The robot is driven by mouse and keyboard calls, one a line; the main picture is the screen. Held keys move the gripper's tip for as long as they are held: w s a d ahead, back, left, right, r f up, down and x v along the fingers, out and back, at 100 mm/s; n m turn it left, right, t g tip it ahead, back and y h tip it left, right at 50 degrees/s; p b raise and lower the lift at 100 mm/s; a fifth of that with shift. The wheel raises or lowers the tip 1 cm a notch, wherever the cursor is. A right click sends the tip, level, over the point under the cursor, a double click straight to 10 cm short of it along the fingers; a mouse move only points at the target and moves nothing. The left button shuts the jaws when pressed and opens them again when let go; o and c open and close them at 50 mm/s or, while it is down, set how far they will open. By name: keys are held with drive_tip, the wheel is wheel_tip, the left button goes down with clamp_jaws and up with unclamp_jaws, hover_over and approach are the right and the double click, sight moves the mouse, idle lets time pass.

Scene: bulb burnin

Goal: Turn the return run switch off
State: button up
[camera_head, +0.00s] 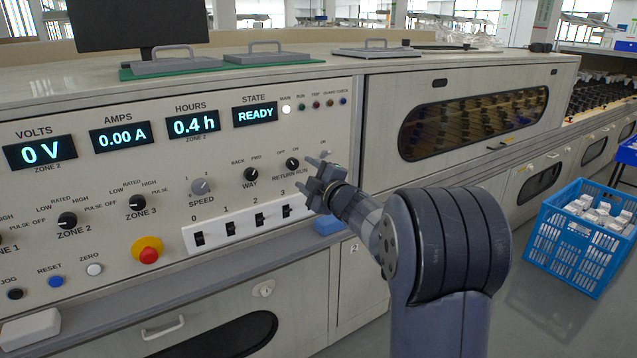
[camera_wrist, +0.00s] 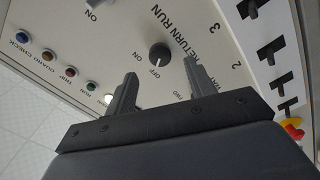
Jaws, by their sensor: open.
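The return run switch is a small black round knob (camera_head: 292,163) on the cream control panel, with OFF and ON printed above it and RETURN RUN below. In the wrist view the knob (camera_wrist: 160,54) shows just beyond the fingertips, between them in the picture. Which way its pointer faces is too small to tell. My gripper (camera_head: 311,174) is open and empty close to the panel, just right of the knob in the head view. In the wrist view my gripper (camera_wrist: 160,70) has its two fingers spread apart, and neither visibly touches the knob.
The black WAY knob (camera_head: 250,174) and grey SPEED knob (camera_head: 201,187) lie to the left. Below is a white strip of numbered switches (camera_head: 240,225). A red stop button (camera_head: 148,252) stands out lower left. Indicator lamps (camera_wrist: 70,72) show in the wrist view.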

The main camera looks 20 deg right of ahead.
sight(294, 165)
drive_tip(key=shift+v, duration=2.8)
drive_tip(key=x, duration=1)
drive_tip(key=shift+w+a, duration=0.1)
drive_tip(key=shift+w, duration=0.3)
drive_tip(key=shift+w+a, duration=0.1)
drive_tip(key=shift+w, duration=0.05)
drive_tip(key=shift+r+m+p, duration=0.2)
drive_tip(key=shift+m+p, duration=0.65)
drive_tip(key=shift+m, duration=0.25)
drive_tip(key=m+p, duration=0.1)
drive_tip(key=m, duration=0.2)
drive_tip(key=shift+p, duration=0.4)
drive_tip(key=m+p, duration=0.4)
drive_tip(key=m, duration=0.3)
drive_tip(key=v, duration=0.7)
drive_tip(key=shift+f, duration=0.25)
